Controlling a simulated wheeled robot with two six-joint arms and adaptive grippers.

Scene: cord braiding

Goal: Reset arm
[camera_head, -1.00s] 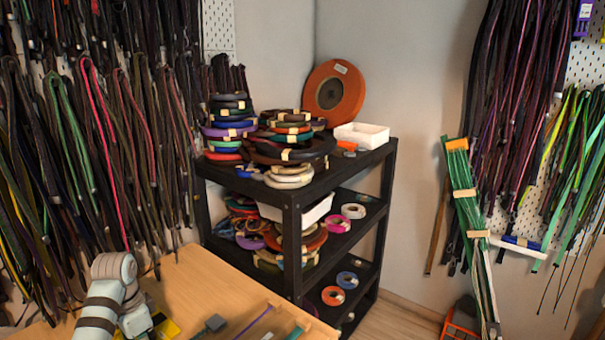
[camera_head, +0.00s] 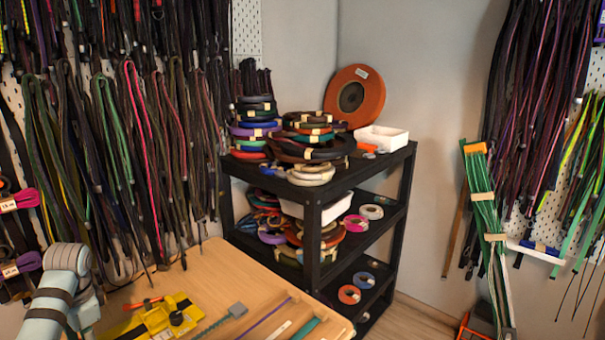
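My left arm (camera_head: 62,295) shows at the lower left, a light grey-blue link with dark bands, beside the wooden table. Its gripper is outside the view. My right arm and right gripper are not in view. On the wooden table (camera_head: 228,268) lies a yellow fixture (camera_head: 160,318) with a dark knob and a red-orange piece at its edge. A grey tool (camera_head: 236,311), a purple strip (camera_head: 262,318) and a teal piece (camera_head: 306,328) lie to its right.
A black shelf (camera_head: 314,222) with coiled cords, tape rolls and a white box (camera_head: 381,138) stands behind the table. Cords hang on the left wall (camera_head: 130,150) and right wall (camera_head: 530,120). Bare floor (camera_head: 410,318) shows right of the shelf.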

